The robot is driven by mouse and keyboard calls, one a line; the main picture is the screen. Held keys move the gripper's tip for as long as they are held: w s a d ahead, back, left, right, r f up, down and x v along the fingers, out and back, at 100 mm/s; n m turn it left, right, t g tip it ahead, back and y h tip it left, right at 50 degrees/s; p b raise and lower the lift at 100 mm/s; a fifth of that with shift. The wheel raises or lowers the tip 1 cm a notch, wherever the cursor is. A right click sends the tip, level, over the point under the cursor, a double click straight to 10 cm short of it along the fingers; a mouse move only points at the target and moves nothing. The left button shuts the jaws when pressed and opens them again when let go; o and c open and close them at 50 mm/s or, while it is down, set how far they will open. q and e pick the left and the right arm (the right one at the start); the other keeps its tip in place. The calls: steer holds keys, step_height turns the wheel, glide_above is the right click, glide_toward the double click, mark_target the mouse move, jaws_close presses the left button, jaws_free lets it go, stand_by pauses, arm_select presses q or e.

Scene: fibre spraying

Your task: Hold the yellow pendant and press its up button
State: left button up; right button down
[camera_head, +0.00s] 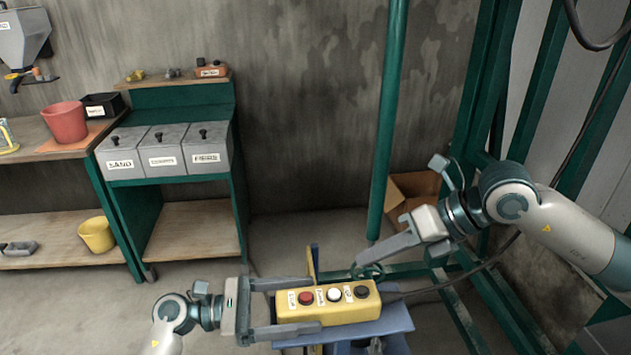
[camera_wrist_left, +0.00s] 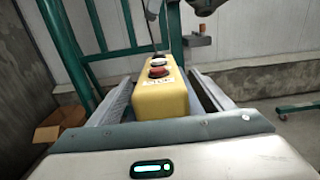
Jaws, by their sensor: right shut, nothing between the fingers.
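In the left wrist view the pendant (camera_wrist_left: 162,98) points away between the two fingers. My right gripper (camera_head: 362,262) is shut and empty, behind and above the pendant's right end, apart from the buttons.
A blue-grey plate (camera_head: 397,322) lies under the pendant. A green pole (camera_head: 387,120) and green frame (camera_head: 478,110) stand behind and right. A cable (camera_head: 450,285) runs right from the pendant. The bins (camera_head: 163,160) and workbench (camera_head: 55,205) are far left.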

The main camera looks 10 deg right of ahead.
arm_select(q)
steer(key=shift+a, duration=0.15)
steer(key=a, duration=1.1)
steer(key=shift+a, duration=0.4)
